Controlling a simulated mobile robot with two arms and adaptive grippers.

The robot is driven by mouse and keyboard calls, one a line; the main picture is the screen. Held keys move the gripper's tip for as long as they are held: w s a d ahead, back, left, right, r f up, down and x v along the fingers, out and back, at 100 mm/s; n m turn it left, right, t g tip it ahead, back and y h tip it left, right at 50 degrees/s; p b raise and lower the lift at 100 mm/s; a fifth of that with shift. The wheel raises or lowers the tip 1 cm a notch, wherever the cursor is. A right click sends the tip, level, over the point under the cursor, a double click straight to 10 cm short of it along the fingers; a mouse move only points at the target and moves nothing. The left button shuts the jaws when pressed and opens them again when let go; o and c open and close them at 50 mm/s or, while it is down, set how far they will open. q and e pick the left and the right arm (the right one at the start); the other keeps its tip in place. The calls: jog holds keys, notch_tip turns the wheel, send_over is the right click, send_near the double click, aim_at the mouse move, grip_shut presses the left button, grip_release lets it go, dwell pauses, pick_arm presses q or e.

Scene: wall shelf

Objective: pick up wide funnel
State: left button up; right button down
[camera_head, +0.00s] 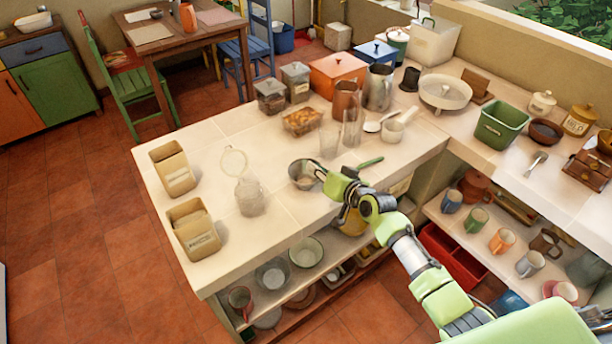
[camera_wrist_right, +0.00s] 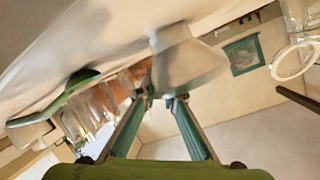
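The wide funnel (camera_head: 302,175) is a grey metal piece with a round mouth, on the pale counter in the head view. In the right wrist view the funnel (camera_wrist_right: 188,65) shows as a grey cone with a narrower neck, just beyond the fingertips. My right gripper (camera_head: 321,171) is beside it, at its right side, and hides part of it. In the right wrist view the two teal fingers of this gripper (camera_wrist_right: 158,98) are apart, with nothing clearly held between them. Whether a fingertip touches the rim cannot be told. My left gripper is not in view.
A green handle (camera_head: 368,162) lies right of the gripper. Glasses (camera_head: 329,144) stand behind. The counter's front edge and a lower shelf with bowls (camera_head: 306,252) are near my arm.

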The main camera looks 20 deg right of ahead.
dwell(0.4)
jog(key=shift+r, duration=0.5)
notch_tip(320, 180, up, 2)
jog(key=shift+s+r+b, duration=0.15)
jog(key=shift+r+b, duration=0.1)
jog(key=shift+b, duration=0.2)
jog(key=s+d+r+b, duration=0.1)
jog(key=s+r+b, duration=0.1)
jog(key=s+r, duration=0.7)
jog(key=s, duration=0.4)
jog(key=shift+s+d+r, duration=0.25)
jog(key=shift+s, duration=0.1)
